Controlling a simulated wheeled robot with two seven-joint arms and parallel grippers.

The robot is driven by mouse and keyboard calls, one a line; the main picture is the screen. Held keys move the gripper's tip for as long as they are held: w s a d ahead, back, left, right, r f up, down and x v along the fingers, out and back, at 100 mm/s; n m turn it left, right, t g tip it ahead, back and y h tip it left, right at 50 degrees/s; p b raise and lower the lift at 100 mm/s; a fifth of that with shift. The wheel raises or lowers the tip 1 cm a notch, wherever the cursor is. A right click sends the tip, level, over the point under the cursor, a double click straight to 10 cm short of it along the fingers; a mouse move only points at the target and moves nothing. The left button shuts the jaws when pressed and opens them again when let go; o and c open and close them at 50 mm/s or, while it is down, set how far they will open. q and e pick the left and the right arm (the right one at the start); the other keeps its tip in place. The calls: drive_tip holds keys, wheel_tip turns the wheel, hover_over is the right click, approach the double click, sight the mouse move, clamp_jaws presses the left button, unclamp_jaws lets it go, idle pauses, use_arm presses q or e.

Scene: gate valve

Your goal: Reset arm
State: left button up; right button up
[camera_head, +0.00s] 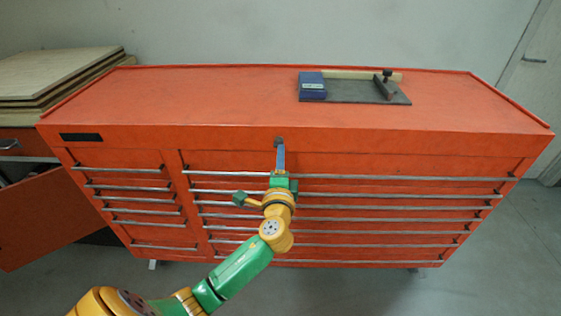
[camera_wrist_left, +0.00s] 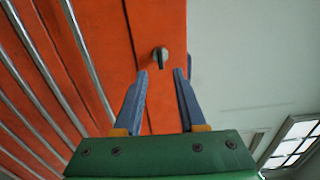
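My left arm comes in from the lower left in the head view. My left gripper (camera_head: 280,150) is in front of the upper front face of the orange tool cabinet (camera_head: 200,95), with its blue fingers pointing at the cabinet. In the left wrist view, the gripper (camera_wrist_left: 161,75) is open with an empty gap between its fingers. A small grey-black knob or lock (camera_wrist_left: 160,55) on the cabinet face shows just beyond the fingertips, apart from them; it also shows in the head view (camera_head: 279,140). My right gripper is not in view.
A dark tray (camera_head: 350,92) with a blue box (camera_head: 312,86) and a black clamp-like part (camera_head: 386,84) lies on the cabinet's back right. Boards (camera_head: 60,72) are stacked at the left. Long drawer handles (camera_head: 400,178) protrude below the gripper. The cabinet top's left half is clear.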

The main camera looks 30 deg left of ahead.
use_arm(q)
drive_tip(key=v, duration=0.3)
drive_tip(key=shift+s+d, duration=0.1)
drive_tip(key=shift+s, duration=0.05)
